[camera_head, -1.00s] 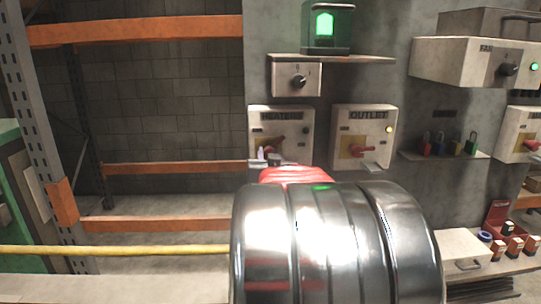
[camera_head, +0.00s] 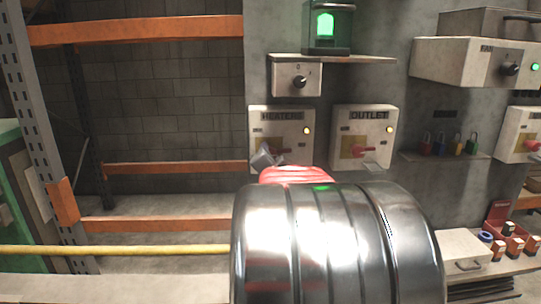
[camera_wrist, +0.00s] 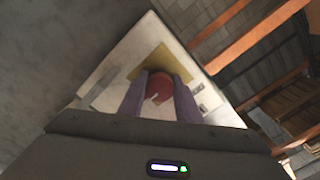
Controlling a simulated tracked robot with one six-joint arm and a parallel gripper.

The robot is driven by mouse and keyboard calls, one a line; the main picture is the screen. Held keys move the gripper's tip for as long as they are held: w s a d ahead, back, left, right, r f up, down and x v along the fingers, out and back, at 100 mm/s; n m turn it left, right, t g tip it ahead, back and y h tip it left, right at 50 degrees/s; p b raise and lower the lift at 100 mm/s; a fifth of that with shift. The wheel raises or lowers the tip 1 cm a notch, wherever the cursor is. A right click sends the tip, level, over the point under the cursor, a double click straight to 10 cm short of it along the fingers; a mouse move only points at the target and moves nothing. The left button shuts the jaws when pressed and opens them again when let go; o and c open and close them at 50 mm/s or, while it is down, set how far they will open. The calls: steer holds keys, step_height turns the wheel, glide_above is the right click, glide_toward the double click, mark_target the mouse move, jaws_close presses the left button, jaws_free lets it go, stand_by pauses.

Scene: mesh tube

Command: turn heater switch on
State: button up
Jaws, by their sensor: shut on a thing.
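The heater switch box (camera_head: 296,117), labelled "HEATERS", is a pale box on the grey wall in the head view. Its small lamp (camera_head: 306,130) glows yellow. In the wrist view the red switch handle (camera_wrist: 158,88) sits on a yellow plate (camera_wrist: 150,62), between the two fingers of my gripper (camera_wrist: 160,84), which is shut on it. In the head view my gripper (camera_head: 264,157) is tilted against the lower left of the box, and my own arm hides much of what lies below. The red handle is mostly covered there.
The outlet box (camera_head: 362,115), with a red handle, stands just to the right. A small knob box (camera_head: 297,80) is above, under a shelf. Orange racking (camera_head: 140,30) and a yellow rail (camera_head: 110,250) are on the left.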

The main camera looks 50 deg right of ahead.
steer(key=shift+f, duration=0.25)
steer(key=o, duration=1.1)
steer(key=shift+r, duration=0.15)
steer(key=shift+c, duration=0.2)
